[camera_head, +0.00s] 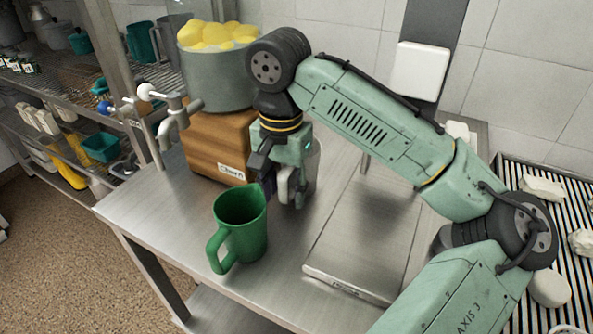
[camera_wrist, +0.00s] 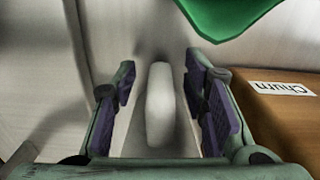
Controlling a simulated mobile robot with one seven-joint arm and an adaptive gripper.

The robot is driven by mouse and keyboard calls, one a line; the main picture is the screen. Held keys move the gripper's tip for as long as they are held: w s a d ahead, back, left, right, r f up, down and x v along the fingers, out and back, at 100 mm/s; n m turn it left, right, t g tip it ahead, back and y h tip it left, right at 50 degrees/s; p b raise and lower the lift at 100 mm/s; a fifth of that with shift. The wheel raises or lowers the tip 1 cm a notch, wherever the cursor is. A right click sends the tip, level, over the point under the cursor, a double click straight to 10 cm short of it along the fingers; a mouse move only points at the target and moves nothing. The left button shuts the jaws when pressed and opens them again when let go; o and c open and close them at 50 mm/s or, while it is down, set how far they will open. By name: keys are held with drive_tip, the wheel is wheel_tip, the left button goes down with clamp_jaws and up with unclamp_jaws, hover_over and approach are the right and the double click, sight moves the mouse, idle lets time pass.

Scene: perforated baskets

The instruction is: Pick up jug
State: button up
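A green jug (camera_head: 240,228) with a handle on its left front side stands upright on the metal table near its front edge. Part of it also shows at the top of the wrist view (camera_wrist: 232,14). My gripper (camera_head: 281,185) is just behind and to the right of the jug, pointing down. In the wrist view its two padded fingers (camera_wrist: 163,108) are apart. A pale elongated thing (camera_wrist: 160,105) shows between them; I cannot tell whether they touch it. The jug is outside the fingers.
A wooden box labelled "Churn" (camera_head: 216,146) holds a metal pot (camera_head: 215,83) of yellow lumps behind the jug. A tap (camera_head: 172,118) stands at the left. A flat metal panel (camera_head: 360,230) lies to the right. The table left of the jug is clear.

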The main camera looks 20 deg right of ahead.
drive_tip(key=shift+f, duration=0.4)
clamp_jaws()
idle(0.4)
